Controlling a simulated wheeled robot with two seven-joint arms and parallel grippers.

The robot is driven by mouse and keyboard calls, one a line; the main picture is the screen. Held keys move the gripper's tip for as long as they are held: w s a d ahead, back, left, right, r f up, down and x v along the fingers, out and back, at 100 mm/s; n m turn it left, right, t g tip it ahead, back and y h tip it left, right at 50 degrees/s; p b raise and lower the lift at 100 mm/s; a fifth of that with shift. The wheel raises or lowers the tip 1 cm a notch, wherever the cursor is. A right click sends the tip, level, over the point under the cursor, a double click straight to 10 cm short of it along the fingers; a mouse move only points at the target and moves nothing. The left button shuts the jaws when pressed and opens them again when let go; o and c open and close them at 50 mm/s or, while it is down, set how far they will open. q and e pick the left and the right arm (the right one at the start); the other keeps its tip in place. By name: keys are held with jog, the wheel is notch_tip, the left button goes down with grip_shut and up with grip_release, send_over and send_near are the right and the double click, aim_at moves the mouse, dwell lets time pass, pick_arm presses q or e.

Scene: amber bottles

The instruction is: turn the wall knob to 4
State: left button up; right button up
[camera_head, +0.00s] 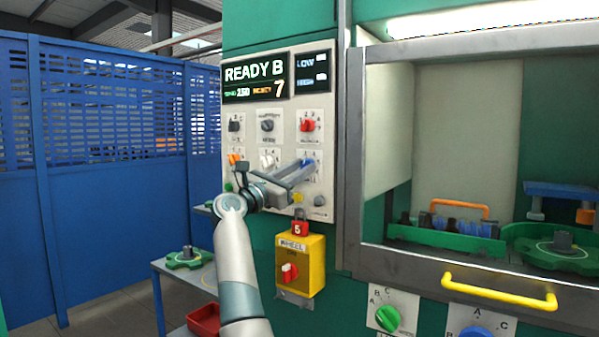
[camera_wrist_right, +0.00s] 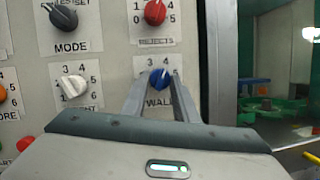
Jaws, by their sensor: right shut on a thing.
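The wall knob (camera_wrist_right: 160,79) is a blue knob above the label WALL in the right wrist view. A scale of numbers surrounds it, partly covered by my fingers; I cannot read its pointer exactly. In the head view its blue body (camera_head: 308,164) shows at the end of my gripper, on the panel's right column. My right gripper (camera_wrist_right: 157,86) has one finger on each side of the knob and is shut on it. My right arm (camera_head: 234,262) reaches up from below to the panel. My left gripper is not in view.
The control panel (camera_head: 290,190) holds several other knobs close by: a white knob (camera_wrist_right: 72,88), a dark MODE knob (camera_wrist_right: 64,17) and a red REJECTS knob (camera_wrist_right: 155,12). A yellow WHEEL box (camera_head: 313,258) with a red padlock (camera_head: 299,229) is below. A metal window frame stands just right.

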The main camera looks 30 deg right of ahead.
jog(key=o, duration=1.1)
jog(key=shift+c, duration=0.2)
jog(key=shift+a, duration=0.1)
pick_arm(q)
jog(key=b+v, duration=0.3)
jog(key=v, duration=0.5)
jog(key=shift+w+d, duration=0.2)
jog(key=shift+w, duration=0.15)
pick_arm(e)
jog(key=v, duration=1.7)
jog(key=shift+a+f, duration=0.1)
jog(key=shift+f, duration=0.05)
